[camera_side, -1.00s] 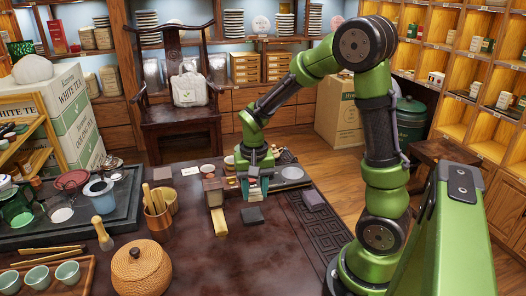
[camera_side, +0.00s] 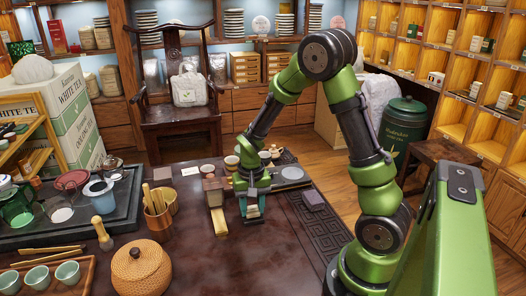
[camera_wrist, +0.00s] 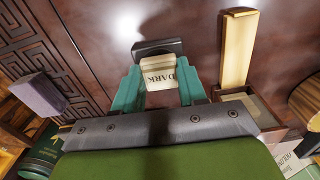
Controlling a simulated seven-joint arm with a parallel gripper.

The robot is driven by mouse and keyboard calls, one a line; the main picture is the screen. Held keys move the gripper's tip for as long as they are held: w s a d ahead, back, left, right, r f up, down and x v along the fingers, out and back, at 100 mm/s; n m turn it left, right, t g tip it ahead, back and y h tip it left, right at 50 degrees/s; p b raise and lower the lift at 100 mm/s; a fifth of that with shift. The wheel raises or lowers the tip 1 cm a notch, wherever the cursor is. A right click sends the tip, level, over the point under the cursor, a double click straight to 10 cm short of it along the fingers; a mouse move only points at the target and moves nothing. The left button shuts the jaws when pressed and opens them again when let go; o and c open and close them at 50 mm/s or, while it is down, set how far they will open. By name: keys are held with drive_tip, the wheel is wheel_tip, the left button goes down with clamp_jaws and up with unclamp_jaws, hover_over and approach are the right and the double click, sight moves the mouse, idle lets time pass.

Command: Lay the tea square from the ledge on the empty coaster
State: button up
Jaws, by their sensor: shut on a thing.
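My gripper (camera_wrist: 158,88) has teal fingers shut on the tea square (camera_wrist: 160,76), a pale cream block marked "DARK". In the side view my gripper (camera_side: 252,210) is low over the front middle of the table and largely hides the square. A dark, flat square coaster (camera_wrist: 157,46) shows just beyond the held square in the wrist view, with nothing seen on its visible part. My gripper hides most of it in the side view. I cannot tell whether square and coaster touch. The small wooden ledge (camera_side: 211,190) stands just left of my gripper.
A pale yellow wooden strip (camera_side: 220,222) lies in front of the ledge; it also shows in the wrist view (camera_wrist: 238,48). Cups (camera_side: 231,163) stand behind. A woven lidded basket (camera_side: 141,268) is front left. The table's front middle is clear.

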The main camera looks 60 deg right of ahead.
sight(252, 210)
drive_tip(key=shift+f, duration=0.15)
drive_tip(key=o, duration=1)
wheel_tip(252, 210, up, 12)
drive_tip(key=s+a+r+n+t+y, duration=0.2)
drive_tip(key=s+a+r+n+t, duration=0.3)
drive_tip(key=a, duration=0.7)
drive_tip(key=s+r+t, duration=0.2)
drive_tip(key=s+r, duration=0.2)
drive_tip(key=r, duration=0.1)
drive_tip(key=shift+s+a+r, duration=0.3)
drive_tip(key=shift+s, duration=0.1)
